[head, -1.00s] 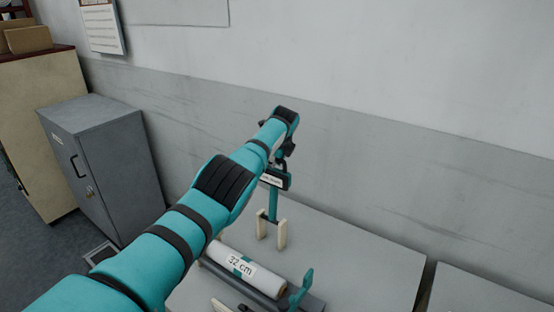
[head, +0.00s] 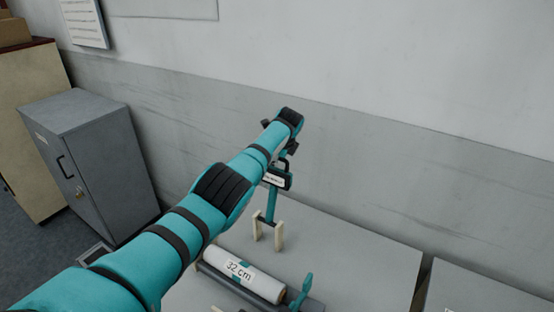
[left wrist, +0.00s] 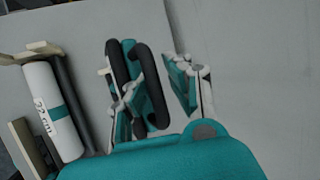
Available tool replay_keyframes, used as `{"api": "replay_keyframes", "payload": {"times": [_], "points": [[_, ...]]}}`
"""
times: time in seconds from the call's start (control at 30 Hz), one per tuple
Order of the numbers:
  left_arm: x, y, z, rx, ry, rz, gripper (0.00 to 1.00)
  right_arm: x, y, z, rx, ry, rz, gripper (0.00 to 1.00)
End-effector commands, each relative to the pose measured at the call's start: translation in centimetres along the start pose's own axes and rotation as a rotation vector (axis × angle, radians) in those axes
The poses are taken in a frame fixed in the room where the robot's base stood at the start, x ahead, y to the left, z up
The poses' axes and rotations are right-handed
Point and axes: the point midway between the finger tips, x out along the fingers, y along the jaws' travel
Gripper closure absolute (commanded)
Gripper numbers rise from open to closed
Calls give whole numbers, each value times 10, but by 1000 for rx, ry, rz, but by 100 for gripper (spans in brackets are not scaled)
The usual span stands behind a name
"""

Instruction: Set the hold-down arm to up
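The hold-down arm (head: 271,205) is a teal bar with a black-framed handle and a small white label at its top. It stands nearly upright beside a pale forked support. Its black looped handle (left wrist: 149,75) shows in the left wrist view. My left gripper (left wrist: 160,95) is open, its fingers apart. One finger overlaps the handle in that view; I cannot tell if it touches. In the head view my wrist hides much of the fingers. A white roll marked "32 cm" (head: 226,258) lies in a dark cradle at the front. My right gripper is not in view.
A small teal lever (head: 305,285) stands at the roll's right end. The grey table (head: 365,260) is clear to the right, up to a gap before another surface (head: 480,290). A grey wall (head: 400,170) is behind. A grey cabinet (head: 115,170) stands at the left.

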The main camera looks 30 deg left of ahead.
Motion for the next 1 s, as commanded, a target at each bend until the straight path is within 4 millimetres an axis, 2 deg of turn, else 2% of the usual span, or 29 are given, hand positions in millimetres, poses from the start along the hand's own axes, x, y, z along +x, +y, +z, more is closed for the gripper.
{"api": "replay_keyframes", "payload": {"times": [0.03,0.17,0.2,0.47,0.67,0.83,1.0], "points": [[-4,-5,3,-1,-3,-12,82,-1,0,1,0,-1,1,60],[-3,-4,2,-1,-1,-8,65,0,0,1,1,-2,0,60],[-3,-3,1,-1,-1,-7,64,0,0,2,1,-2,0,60],[-1,-1,0,0,2,-1,64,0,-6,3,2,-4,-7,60],[-10,-1,-1,-1,3,-2,64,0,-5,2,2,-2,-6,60],[-26,0,0,-1,1,-3,64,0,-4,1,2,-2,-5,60],[-56,-1,0,-1,2,-6,64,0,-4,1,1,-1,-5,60]]}}
